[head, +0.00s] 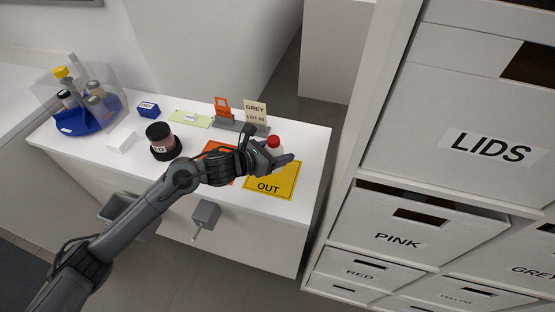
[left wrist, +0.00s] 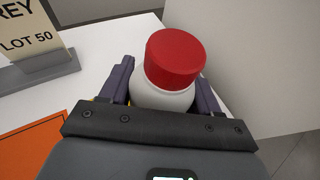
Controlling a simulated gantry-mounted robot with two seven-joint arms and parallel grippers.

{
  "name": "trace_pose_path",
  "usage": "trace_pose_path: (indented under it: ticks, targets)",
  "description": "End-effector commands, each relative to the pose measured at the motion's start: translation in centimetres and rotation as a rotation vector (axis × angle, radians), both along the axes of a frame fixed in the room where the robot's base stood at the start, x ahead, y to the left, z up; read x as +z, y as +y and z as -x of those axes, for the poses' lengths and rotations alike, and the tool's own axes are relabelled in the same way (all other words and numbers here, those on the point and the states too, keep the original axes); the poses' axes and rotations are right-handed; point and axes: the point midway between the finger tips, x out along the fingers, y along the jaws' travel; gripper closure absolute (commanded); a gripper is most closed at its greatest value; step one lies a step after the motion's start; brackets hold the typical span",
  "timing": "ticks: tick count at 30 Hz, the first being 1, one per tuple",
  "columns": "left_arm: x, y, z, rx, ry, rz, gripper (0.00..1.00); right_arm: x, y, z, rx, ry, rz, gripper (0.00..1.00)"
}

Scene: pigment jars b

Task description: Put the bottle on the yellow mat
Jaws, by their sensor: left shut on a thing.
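The bottle is white with a red cap (head: 274,141); its white body (left wrist: 162,97) shows in the left wrist view. My left gripper (head: 272,150) is shut on the bottle, with one dark finger on each side of its body. The bottle looks upright. The yellow mat (head: 268,187), marked OUT, lies at the right end of the white table. The gripper and bottle are over or near the mat's far edge and hide part of it. I cannot tell whether the bottle's base touches anything. My right gripper is not in view.
An orange mat (head: 213,149) lies left of the yellow one, partly under my arm. Behind stand a GREY LOT 50 card (head: 255,112) and an orange sign (head: 222,107). A dark jar (head: 162,144) and a blue carousel (head: 101,122) stand left. Labelled drawers (head: 415,215) rise right.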

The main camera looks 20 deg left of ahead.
Motion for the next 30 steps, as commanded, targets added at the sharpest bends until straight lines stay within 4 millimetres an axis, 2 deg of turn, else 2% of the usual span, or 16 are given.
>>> trace_pose_path:
  ticks: [3,7,20,21,25,30]
  targets:
    - [-1.7,0.0,0.0,0.000,0.003,0.002,0.74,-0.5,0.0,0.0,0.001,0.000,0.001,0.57]
    - [-3.0,0.0,0.0,0.000,0.001,0.002,0.74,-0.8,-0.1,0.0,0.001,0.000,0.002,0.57]
    - [-3.5,0.0,0.0,0.000,-0.001,0.000,0.74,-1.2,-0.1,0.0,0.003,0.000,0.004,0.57]
    - [-3.4,0.0,0.0,-0.001,0.000,0.000,0.34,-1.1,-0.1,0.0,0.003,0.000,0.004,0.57]
    - [-3.4,0.0,0.0,-0.001,0.001,0.000,0.14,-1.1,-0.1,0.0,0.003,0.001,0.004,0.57]
    - [-3.4,0.0,0.0,-0.001,0.001,0.000,0.13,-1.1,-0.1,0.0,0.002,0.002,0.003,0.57]
